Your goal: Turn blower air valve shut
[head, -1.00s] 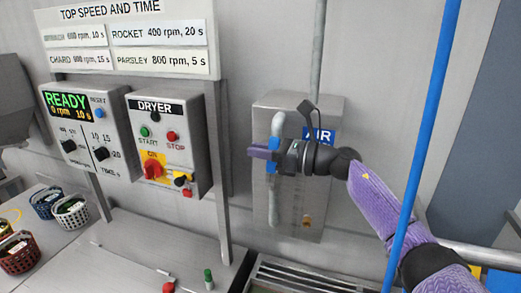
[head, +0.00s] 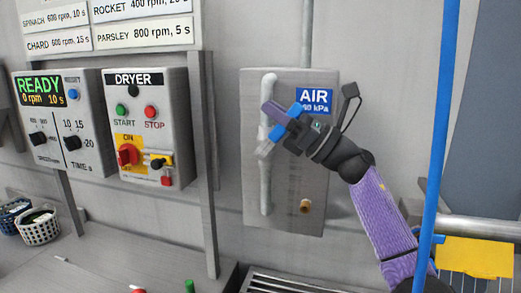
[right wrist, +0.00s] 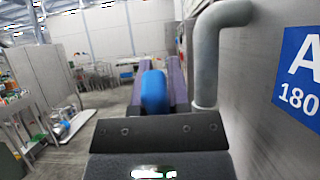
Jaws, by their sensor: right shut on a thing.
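The air panel (head: 288,190) is a grey plate on the wall with a blue AIR sign (head: 315,101) and a pale vertical pipe (head: 266,190). My right gripper (head: 274,113) is at the pipe, with its purple fingers shut on the blue valve handle (head: 278,132). The handle shows on both sides of the fingers and lies tilted across the pipe's line. The right wrist view shows the blue handle (right wrist: 154,92) between the two fingers, beside the grey pipe (right wrist: 207,60). The fingers hide the handle's middle and the valve body. My left gripper is not in view.
The dryer control box (head: 150,125) and the READY display box (head: 60,120) are to the left. A blue upright hose or pole (head: 436,130) stands to the right. A brass fitting (head: 306,206) sits low on the panel. Baskets (head: 38,228) stand at lower left.

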